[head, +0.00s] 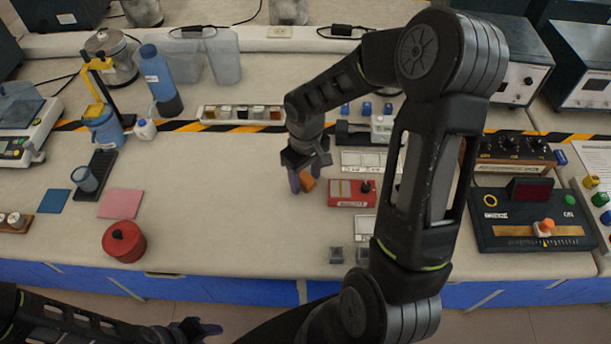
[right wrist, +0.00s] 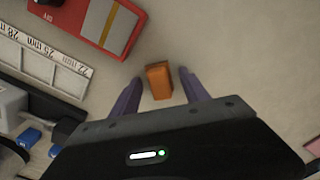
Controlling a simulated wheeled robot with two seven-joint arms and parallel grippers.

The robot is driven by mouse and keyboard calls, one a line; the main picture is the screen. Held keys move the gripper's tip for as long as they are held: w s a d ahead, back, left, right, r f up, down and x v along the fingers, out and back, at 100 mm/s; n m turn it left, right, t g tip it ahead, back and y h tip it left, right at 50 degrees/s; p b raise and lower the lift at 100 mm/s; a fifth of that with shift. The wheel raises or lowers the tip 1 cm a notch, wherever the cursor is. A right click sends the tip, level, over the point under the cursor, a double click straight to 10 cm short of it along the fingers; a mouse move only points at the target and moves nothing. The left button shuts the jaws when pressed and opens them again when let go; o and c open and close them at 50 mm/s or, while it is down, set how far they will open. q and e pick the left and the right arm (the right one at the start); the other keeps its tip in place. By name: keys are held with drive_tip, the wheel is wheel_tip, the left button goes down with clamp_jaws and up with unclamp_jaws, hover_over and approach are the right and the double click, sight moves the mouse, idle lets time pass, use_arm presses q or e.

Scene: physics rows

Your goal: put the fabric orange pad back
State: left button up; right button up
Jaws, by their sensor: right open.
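The orange pad (head: 308,184) is a small orange block on the bench. In the right wrist view the orange pad (right wrist: 158,82) stands between the tips of my right gripper (right wrist: 160,92), with a visible gap on both sides. The right gripper (head: 301,182) is open, its purple fingers low over the bench. A red box (head: 340,202) lies just right of it; the right wrist view shows tan and grey strips on this red box (right wrist: 88,22). My left gripper (head: 203,329) is low at the bottom left, empty, away from the pad.
A white labelled strip (head: 372,161) and a row of small blocks (head: 242,113) lie behind. Small grey blocks (head: 336,255) sit near the front edge. A red round container (head: 124,241) and a pink sheet (head: 121,204) are at left. The bench left of the right gripper is clear.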

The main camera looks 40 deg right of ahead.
sight(305, 177)
drive_tip(key=shift+r, duration=0.1)
wheel_tip(305, 177, up, 12)
idle(0.5)
idle(0.8)
